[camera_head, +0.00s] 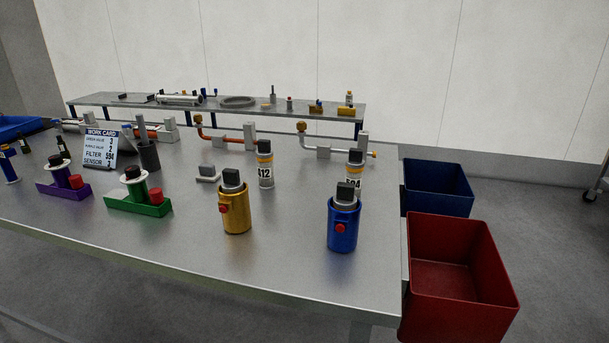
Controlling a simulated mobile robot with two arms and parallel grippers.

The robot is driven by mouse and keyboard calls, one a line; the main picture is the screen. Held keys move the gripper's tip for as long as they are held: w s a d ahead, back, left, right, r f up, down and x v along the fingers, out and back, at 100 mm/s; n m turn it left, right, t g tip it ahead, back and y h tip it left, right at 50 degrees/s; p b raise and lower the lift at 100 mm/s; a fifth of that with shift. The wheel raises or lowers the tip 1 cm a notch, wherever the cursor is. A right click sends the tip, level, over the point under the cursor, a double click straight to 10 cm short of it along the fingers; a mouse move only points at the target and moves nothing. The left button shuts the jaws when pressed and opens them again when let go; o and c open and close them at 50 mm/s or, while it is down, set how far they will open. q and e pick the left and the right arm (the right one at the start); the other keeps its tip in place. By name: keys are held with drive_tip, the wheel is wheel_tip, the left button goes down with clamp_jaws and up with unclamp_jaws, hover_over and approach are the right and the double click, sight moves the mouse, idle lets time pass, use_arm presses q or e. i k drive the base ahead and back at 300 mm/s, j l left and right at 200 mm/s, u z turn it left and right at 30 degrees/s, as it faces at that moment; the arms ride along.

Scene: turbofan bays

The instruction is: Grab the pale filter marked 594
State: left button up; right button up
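A pale filter with a black top and a yellow band (356,172) stands upright on the metal table, right of centre. Its label is partly covered by the blue canister (343,228) in front of it; the visible digits look like 594. A similar pale filter marked 412 (265,172) stands upright to its left, behind the gold canister (236,210). The work card (102,148) at the left reads filter 594. Neither of my grippers is in view.
A green block (140,206) and a purple block (62,190) carry parts at the left. A dark cup (149,156) and pipe assemblies stand farther back. A red bin (462,270) and a blue bin (438,188) are beyond the table's right edge.

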sight(355, 165)
drive_tip(key=i+j+z, duration=0.1)
drive_tip(key=j, duration=0.25)
drive_tip(key=i+j+z, duration=0.25)
drive_tip(key=j, duration=0.5)
drive_tip(key=i+j+z, duration=0.15)
drive_tip(key=i+j, duration=0.1)
drive_tip(key=j, duration=0.1)
